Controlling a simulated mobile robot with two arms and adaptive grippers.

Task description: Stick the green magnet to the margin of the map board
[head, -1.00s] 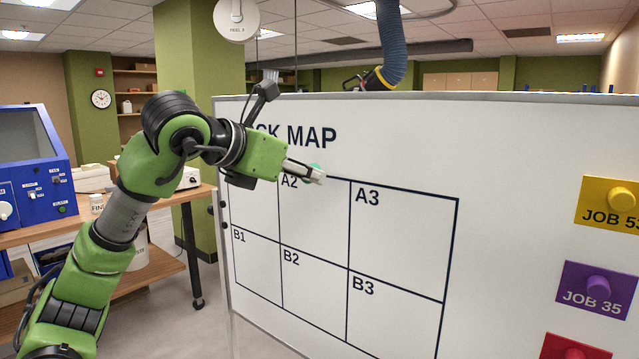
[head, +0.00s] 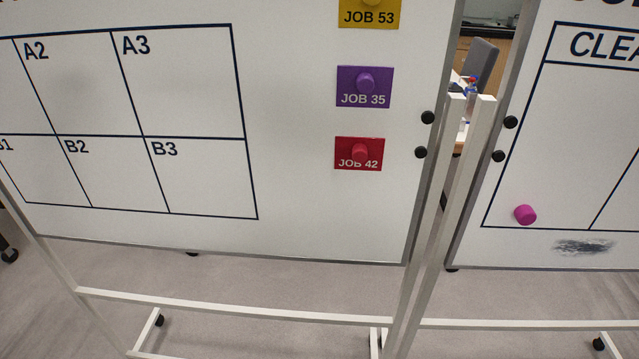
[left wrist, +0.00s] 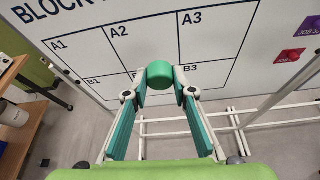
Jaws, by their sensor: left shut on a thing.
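The green magnet (left wrist: 160,74) shows in the left wrist view between the fingertips of my left gripper (left wrist: 160,92), which is shut on it. The map board (head: 290,215) fills the left and middle of the head view, with its grid of marked cells at left. The board also shows behind the magnet in the left wrist view (left wrist: 85,15); whether the magnet touches it I cannot tell. Neither gripper is in the head view.
Yellow (head: 369,14), purple (head: 364,87) and red (head: 358,154) job cards with magnets hang right of the grid. A second board (head: 540,120) with a pink magnet (head: 525,214) stands at right. The board's margin below the cards is bare.

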